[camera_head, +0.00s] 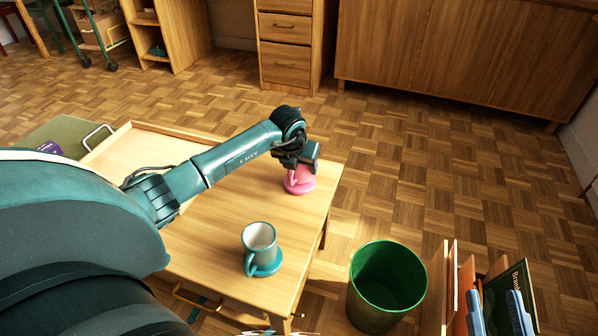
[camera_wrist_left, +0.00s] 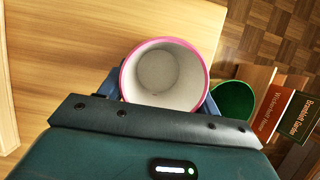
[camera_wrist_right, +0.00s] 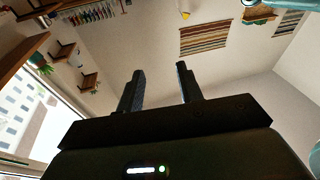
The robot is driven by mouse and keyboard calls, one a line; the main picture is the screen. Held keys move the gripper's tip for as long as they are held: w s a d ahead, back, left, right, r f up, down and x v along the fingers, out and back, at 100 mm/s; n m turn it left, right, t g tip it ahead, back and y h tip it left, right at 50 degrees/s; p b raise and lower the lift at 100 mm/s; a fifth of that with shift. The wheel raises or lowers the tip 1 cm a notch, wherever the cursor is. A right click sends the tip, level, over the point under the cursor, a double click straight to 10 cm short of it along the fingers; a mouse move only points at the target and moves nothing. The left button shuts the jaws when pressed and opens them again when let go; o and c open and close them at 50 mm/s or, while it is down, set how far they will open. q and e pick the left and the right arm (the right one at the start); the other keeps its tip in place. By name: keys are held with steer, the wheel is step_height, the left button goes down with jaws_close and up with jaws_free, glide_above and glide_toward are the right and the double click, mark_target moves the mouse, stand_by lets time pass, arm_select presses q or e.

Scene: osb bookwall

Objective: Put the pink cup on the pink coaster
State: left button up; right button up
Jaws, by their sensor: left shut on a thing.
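The pink cup (camera_head: 304,174) is at the far right part of the wooden table, upright over the pink coaster (camera_head: 299,189). It looks to be on or just above the coaster; I cannot tell whether they touch. My left gripper (camera_head: 301,160) comes down from above and is shut on the pink cup, hiding part of it. In the left wrist view the cup's pink rim and white, empty inside (camera_wrist_left: 165,78) show between the blue fingers.
A wooden tray (camera_head: 131,127) lies at the table's far left. A green bin (camera_head: 388,288) and a book rack (camera_head: 436,290) stand right of the table (camera_head: 215,245).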

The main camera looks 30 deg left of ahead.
arm_select(q)
steer(key=shift+f, duration=0.75)
steer(key=shift+r, duration=0.1)
arm_select(e)
steer(key=shift+w+a+r, duration=0.1)
steer(key=shift+w+r, duration=0.05)
steer(key=shift+r, duration=0.2)
steer(key=shift+f, duration=0.1)
arm_select(q)
steer(key=o, duration=1.1)
steer(key=shift+f, duration=0.2)
steer(key=shift+o, duration=0.2)
steer(key=shift+r, duration=0.1)
